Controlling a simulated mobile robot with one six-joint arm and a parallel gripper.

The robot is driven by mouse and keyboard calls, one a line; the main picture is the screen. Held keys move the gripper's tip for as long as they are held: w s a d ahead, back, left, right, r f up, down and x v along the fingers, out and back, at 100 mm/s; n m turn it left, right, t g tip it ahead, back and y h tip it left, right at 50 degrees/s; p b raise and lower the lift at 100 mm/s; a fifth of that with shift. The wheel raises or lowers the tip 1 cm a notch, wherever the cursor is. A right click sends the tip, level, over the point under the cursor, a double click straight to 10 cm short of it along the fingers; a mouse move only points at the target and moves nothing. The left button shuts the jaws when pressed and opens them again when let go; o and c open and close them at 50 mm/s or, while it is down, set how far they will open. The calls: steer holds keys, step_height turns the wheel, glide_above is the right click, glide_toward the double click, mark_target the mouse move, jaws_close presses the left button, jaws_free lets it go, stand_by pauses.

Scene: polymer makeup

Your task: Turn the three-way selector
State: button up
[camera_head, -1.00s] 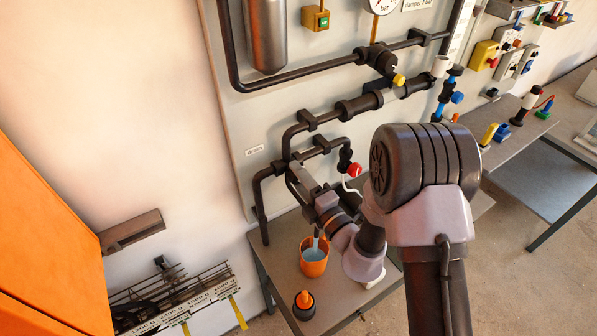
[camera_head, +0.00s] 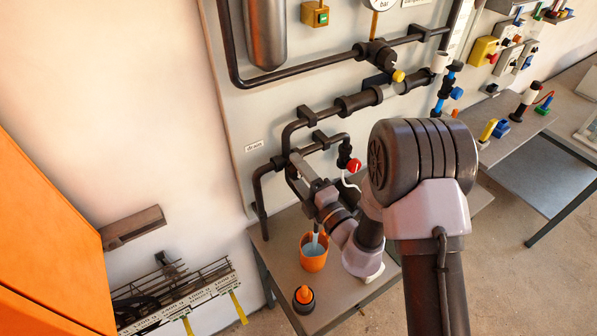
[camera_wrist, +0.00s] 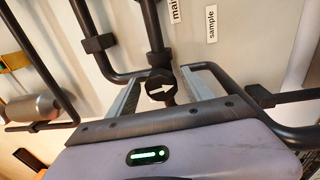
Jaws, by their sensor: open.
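In the wrist view the three-way selector is a dark round knob (camera_wrist: 160,84) with a white pointer mark, set where dark pipes meet on the panel. My gripper (camera_wrist: 160,76) is open, with one grey finger on each side of the knob and a visible gap to both. I cannot tell whether the fingertips reach as deep as the knob. Labels "sample" (camera_wrist: 212,27) and a partly cut "main" (camera_wrist: 174,10) are on the panel. In the head view my gripper hides the knob; a "drain" label (camera_head: 254,146) is to the left.
Dark pipes run close around my gripper. A red-knobbed valve (camera_head: 354,165) is just right of it. Below, an orange cup (camera_head: 314,262) with bluish liquid and a dark bottle with an orange cap (camera_head: 303,298) stand on a grey table (camera_head: 278,240).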

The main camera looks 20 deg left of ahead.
steer(key=v, duration=1.7)
steer(key=shift+d+p, duration=0.2)
steer(key=shift+p, duration=0.15)
steer(key=shift+o, duration=0.2)
stand_by(1.2)
